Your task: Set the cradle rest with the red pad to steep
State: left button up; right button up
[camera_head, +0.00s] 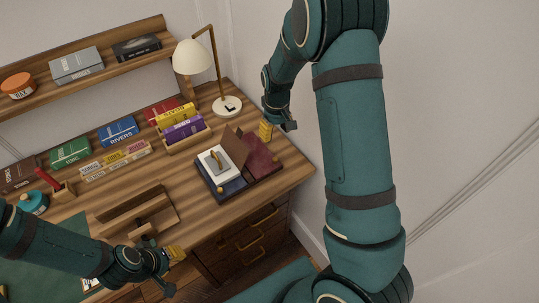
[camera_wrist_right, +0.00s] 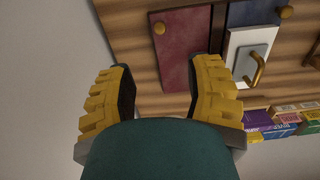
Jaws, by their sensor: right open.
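The dark red pad (camera_head: 260,157) lies on the right part of a low unit on the desk, beside a dark blue pad (camera_head: 233,186). A white block (camera_head: 214,160) with a brass handle sits over the blue side. A brown panel (camera_head: 235,147) stands tilted behind; I cannot tell its exact setting. My right gripper (camera_wrist_right: 162,78) is open and empty, near the red side. My left gripper (camera_head: 174,255) is at the desk's front; its jaw state is unclear.
A lamp (camera_head: 228,106) stands behind the unit. A wooden book tray (camera_head: 185,143) is to its left. A stepped wooden stand (camera_head: 137,212) is at the front, near my left arm. Shelves (camera_head: 90,70) line the back; the desk ends just right of the unit.

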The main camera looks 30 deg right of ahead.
aim_at(275, 159)
notch_tip(275, 159, down, 14)
jog(key=shift+r+b, duration=0.1)
jog(key=shift+b, duration=0.8)
grip_shut()
